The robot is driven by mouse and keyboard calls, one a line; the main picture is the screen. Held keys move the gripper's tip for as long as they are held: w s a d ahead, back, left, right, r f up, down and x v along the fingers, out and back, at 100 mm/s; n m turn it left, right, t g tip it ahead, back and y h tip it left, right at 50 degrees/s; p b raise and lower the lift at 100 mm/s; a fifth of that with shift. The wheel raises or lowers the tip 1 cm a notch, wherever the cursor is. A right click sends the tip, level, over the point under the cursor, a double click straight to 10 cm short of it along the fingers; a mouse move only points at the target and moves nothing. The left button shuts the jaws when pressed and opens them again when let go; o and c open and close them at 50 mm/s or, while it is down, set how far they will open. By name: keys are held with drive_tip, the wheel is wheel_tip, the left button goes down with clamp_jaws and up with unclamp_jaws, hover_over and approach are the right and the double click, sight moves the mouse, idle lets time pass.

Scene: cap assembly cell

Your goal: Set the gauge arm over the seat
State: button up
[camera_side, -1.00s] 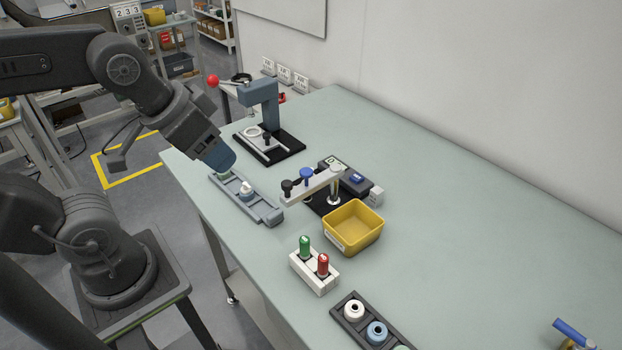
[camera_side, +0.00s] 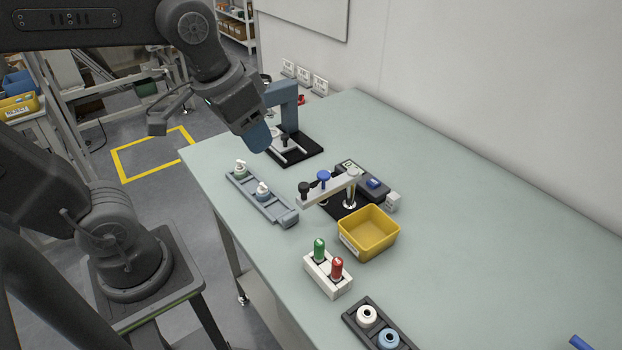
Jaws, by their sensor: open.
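The gauge arm (camera_side: 338,185) is a light grey bar on a silver post, with a blue knob (camera_side: 323,177) on top and a black knob (camera_side: 304,188) at its left end. It points left toward the blue-grey rail. My gripper (camera_side: 259,145) has a blue end and is in the air above the far end of the rail, well apart from the gauge arm. It is open, with nothing seen in it, though its finger gap is hard to make out. I cannot make out the seat; the bar may hide it.
The blue-grey rail (camera_side: 283,220) holds two white-topped parts. A press (camera_side: 289,100) on a black base stands behind my gripper. A yellow bin (camera_side: 368,243), a white holder (camera_side: 318,276) with green and red pieces, and a dark ring tray (camera_side: 357,331) lie nearer. The right tabletop is mostly clear.

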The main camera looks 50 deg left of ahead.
sight(304, 185)
drive_tip(key=w+d+r+g, duration=0.15)
drive_tip(key=w+g, duration=0.25)
drive_tip(key=w, duration=0.4)
drive_tip(key=f, duration=1.4)
drive_tip(key=shift+w+d, duration=0.1)
drive_tip(key=shift+d, duration=0.3)
clamp_jaws()
